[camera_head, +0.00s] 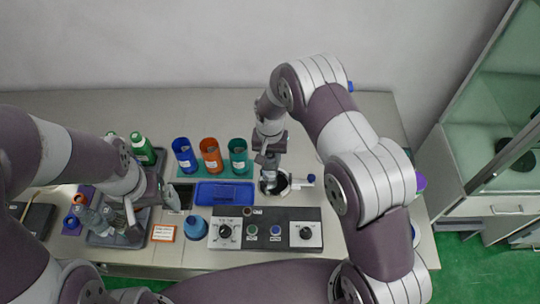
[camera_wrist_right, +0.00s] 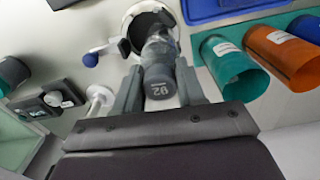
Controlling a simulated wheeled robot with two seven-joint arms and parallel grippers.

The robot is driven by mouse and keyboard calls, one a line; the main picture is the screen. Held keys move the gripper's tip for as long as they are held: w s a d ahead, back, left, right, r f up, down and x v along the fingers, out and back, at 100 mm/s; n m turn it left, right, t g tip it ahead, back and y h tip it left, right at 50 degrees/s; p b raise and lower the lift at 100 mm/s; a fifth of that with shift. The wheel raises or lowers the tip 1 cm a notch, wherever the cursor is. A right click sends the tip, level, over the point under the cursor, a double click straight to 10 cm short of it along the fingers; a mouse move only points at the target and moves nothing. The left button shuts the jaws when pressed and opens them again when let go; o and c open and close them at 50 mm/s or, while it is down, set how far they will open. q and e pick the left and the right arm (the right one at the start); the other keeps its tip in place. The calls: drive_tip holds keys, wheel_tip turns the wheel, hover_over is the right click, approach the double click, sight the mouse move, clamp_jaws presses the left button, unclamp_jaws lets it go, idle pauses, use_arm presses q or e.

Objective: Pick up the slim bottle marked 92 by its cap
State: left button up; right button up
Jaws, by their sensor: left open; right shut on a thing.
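The slim bottle marked 92 (camera_wrist_right: 159,62) has a grey cap (camera_wrist_right: 158,84) with the number on it. In the right wrist view my right gripper (camera_wrist_right: 158,90) is shut on that cap, with one finger on each side. In the head view my right gripper (camera_head: 268,150) points down over the round white opening of the applicator (camera_head: 283,186). The bottle's lower end is at or in this opening; how deep I cannot tell. My left gripper (camera_head: 152,196) is open at the left, near the grey tray, apart from the bottle.
Blue (camera_head: 185,156), orange (camera_head: 211,155) and teal (camera_head: 238,156) cups stand in a row behind a blue tray (camera_head: 225,193). A control panel (camera_head: 265,231) lies in front of the applicator. A grey tray (camera_head: 106,240) with bottles is at left. A glass cabinet (camera_head: 495,140) stands at right.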

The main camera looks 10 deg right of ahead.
drive_tip(key=shift+r, duration=0.15)
drive_tip(key=shift+r+p, duration=2.65)
drive_tip(key=shift+r, duration=1)
